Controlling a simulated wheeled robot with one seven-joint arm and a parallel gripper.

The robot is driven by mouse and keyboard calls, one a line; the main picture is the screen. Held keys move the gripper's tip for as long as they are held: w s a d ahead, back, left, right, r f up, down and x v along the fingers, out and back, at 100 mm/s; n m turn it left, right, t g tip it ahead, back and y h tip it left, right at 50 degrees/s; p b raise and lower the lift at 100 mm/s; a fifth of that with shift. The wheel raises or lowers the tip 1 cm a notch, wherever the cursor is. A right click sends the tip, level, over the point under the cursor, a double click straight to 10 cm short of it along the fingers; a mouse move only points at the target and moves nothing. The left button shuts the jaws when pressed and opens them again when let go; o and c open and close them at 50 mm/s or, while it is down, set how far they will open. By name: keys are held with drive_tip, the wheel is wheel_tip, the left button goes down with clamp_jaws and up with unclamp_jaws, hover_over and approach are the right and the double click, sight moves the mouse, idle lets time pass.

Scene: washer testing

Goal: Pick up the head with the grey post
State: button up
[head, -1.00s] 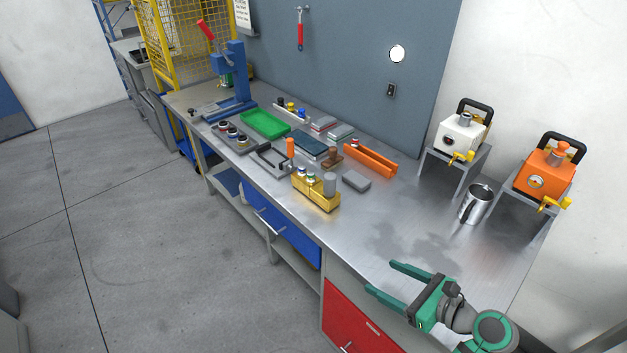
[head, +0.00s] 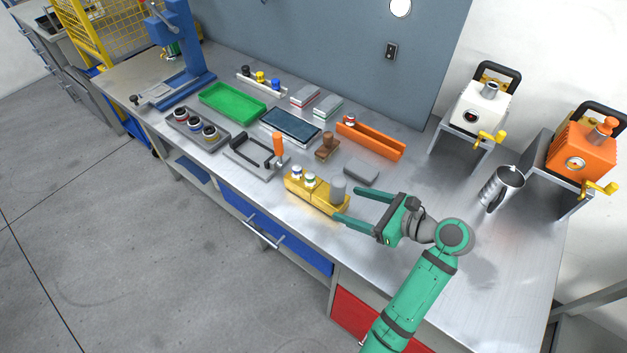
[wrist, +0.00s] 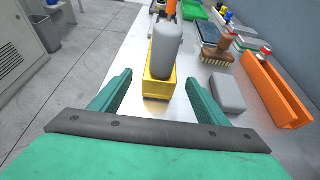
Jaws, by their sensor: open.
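A white head (head: 482,108) with a grey post on top, a black handle and a yellow tap sits on a grey stand at the right of the bench. A separate upright grey cylinder (head: 338,189) stands at the right end of a yellow block (head: 318,197); it also shows in the wrist view (wrist: 166,50). My gripper (head: 347,208) is open and empty. Its fingers point at the yellow block, and in the wrist view the grey cylinder lies ahead, between the finger lines. The white head is well to the right of my gripper, beyond the wrist view.
An orange head (head: 580,150) with an orange post stands on another stand. A metal jug (head: 503,188) is between the stands. A grey block (head: 361,171), orange tray (head: 370,140) and brown brush (head: 327,146) lie beyond my gripper. The bench right of it is mostly clear.

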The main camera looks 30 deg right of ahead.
sight(322, 193)
drive_tip(key=shift+x, duration=5.55)
drive_tip(key=shift+d, duration=0.1)
clamp_jaws()
drive_tip(key=shift+w+r, duration=0.1)
drive_tip(key=shift+r, duration=0.1)
